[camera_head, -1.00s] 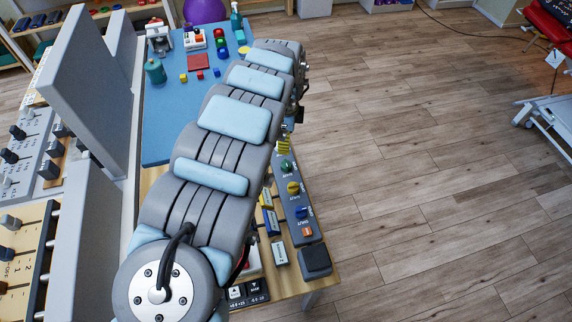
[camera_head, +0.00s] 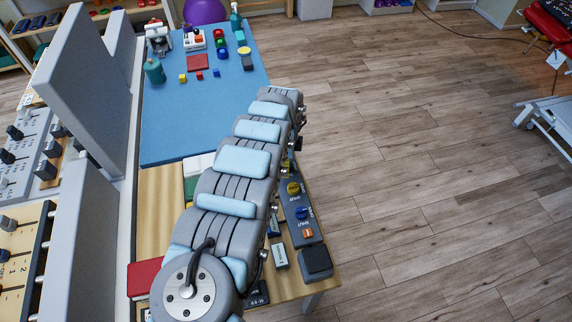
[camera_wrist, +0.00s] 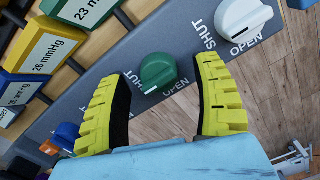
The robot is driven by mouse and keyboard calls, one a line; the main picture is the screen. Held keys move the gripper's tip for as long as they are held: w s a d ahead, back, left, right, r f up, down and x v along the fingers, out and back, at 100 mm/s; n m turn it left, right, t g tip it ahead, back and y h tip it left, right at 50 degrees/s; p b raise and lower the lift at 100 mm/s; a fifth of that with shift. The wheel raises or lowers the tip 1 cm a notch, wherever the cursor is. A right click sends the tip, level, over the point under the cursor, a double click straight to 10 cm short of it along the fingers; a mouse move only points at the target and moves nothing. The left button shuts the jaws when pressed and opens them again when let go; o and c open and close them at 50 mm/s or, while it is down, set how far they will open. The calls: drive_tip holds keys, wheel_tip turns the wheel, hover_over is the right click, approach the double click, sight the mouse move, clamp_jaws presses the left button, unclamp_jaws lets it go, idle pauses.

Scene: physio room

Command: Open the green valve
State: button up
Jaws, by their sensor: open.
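The green valve (camera_wrist: 158,72) is a round knob on a dark grey panel, seen in the wrist view. A small pale mark shows on its lower left edge, and an OPEN label sits just below right of it. My gripper (camera_wrist: 164,84) is open, with one yellow, black-lined finger on either side of the knob in the picture. No clear contact shows, and I cannot tell how far the fingertips are above the panel. In the head view my arm hides the green valve and the gripper.
A white valve (camera_wrist: 246,17) with SHUT and OPEN labels is close beside the right finger. Yellow (camera_head: 293,189), blue (camera_head: 302,213) and orange (camera_head: 307,233) controls line the panel in the head view. A pressure label block (camera_wrist: 45,49) lies left. Wooden floor is clear right of the bench.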

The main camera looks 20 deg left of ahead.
drive_tip(key=shift+f, duration=0.45)
clamp_jaws()
